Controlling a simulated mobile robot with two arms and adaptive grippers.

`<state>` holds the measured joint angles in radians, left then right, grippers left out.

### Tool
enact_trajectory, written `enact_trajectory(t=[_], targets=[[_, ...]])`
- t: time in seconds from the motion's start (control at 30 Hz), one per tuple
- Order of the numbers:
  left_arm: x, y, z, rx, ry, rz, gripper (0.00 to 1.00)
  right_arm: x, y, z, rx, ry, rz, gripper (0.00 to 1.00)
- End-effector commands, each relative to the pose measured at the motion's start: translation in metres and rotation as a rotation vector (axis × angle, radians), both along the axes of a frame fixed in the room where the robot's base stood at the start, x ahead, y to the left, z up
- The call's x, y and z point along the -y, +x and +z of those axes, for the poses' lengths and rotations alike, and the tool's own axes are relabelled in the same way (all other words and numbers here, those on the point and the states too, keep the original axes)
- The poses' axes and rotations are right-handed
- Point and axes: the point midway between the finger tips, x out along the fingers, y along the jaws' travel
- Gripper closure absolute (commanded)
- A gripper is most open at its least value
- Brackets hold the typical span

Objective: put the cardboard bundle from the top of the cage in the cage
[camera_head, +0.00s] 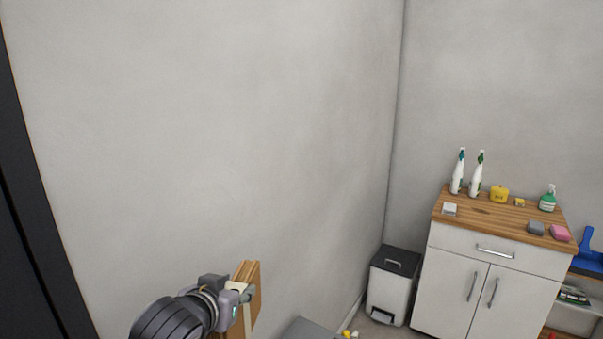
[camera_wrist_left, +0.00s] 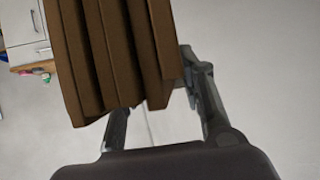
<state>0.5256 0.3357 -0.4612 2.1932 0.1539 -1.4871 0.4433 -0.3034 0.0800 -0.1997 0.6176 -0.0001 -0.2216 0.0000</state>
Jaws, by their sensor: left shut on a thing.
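My left gripper (camera_head: 241,296) is at the bottom of the head view, shut on the cardboard bundle (camera_head: 252,277), a brown stack of flat sheets with a pale band. In the left wrist view the bundle (camera_wrist_left: 105,50) shows as several brown sheets side by side between the fingers of the gripper (camera_wrist_left: 160,110). The bundle is held up in front of the grey wall. I cannot make out the cage in either view. My right gripper is not in view.
A white cabinet (camera_head: 468,285) with a wooden top (camera_head: 490,215) stands at the right, with spray bottles (camera_head: 474,176) and sponges on it. A white pedal bin (camera_head: 392,285) stands in the corner. A grey flat surface (camera_head: 306,331) shows at the bottom. A dark frame (camera_head: 30,230) runs along the left edge.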

Motion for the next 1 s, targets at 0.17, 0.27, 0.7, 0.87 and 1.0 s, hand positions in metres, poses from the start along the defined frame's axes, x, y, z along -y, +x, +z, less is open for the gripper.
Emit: enact_trajectory(t=[0.17,0.27,0.7,0.87,1.0], targets=[[-0.041,-0.036,0.030,0.008,-0.016,0.117,1.00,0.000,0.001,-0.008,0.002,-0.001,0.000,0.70],[-0.054,-0.050,0.036,0.004,-0.022,0.159,1.00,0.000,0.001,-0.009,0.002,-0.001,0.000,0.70],[-0.063,-0.060,0.041,-0.001,-0.029,0.188,1.00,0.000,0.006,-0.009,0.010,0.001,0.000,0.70],[-0.063,-0.059,0.041,0.000,-0.027,0.189,1.00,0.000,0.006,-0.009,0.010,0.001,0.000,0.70],[-0.061,-0.055,0.037,-0.004,-0.026,0.177,1.00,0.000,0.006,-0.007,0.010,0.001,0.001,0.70]])
